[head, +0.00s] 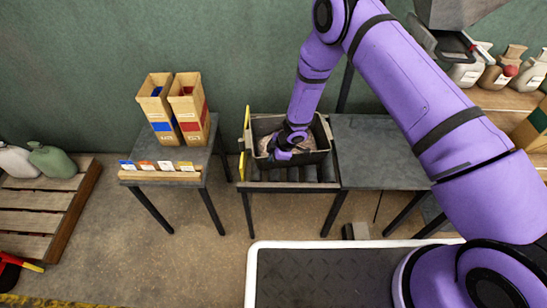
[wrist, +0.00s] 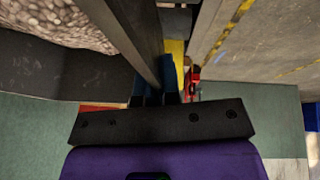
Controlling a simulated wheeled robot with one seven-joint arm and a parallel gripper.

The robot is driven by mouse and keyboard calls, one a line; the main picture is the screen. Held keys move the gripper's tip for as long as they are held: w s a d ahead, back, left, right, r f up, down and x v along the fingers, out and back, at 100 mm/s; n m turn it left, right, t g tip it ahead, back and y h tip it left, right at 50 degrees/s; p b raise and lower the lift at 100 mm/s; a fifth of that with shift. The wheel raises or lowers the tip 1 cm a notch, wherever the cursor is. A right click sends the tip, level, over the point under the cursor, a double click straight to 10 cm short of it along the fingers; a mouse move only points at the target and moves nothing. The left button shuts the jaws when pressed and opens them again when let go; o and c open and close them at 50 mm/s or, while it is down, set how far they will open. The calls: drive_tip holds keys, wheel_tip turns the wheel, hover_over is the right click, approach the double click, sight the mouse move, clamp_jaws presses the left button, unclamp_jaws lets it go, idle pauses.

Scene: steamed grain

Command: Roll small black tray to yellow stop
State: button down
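The small black tray (head: 322,157) sits on the roller table and holds pale grain (head: 266,142). The yellow stop (head: 246,136) stands upright at the left end of the rollers. The tray's left end is very close to it; I cannot tell whether they touch. My gripper (head: 284,154) is at the tray's near wall. In the wrist view my gripper (wrist: 155,92) has its blue fingers on both sides of the dark tray rim (wrist: 128,38), apparently closed on it. Grain (wrist: 62,22) shows at the upper left there.
The rollers (head: 290,173) show below the tray. A grey table (head: 380,150) adjoins at the right. At the left, a side table (head: 185,150) carries two tall tan boxes (head: 188,110) and a rack of coloured cards (head: 160,170). Sacks lie on a pallet (head: 45,205) at far left.

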idle(0.4)
drive_tip(key=c, duration=1.2)
unclamp_jaws()
drive_tip(key=shift+c, duration=0.2)
drive_tip(key=v, duration=1)
drive_tip(key=shift+r, duration=0.45)
drive_tip(key=shift+d, duration=0.1)
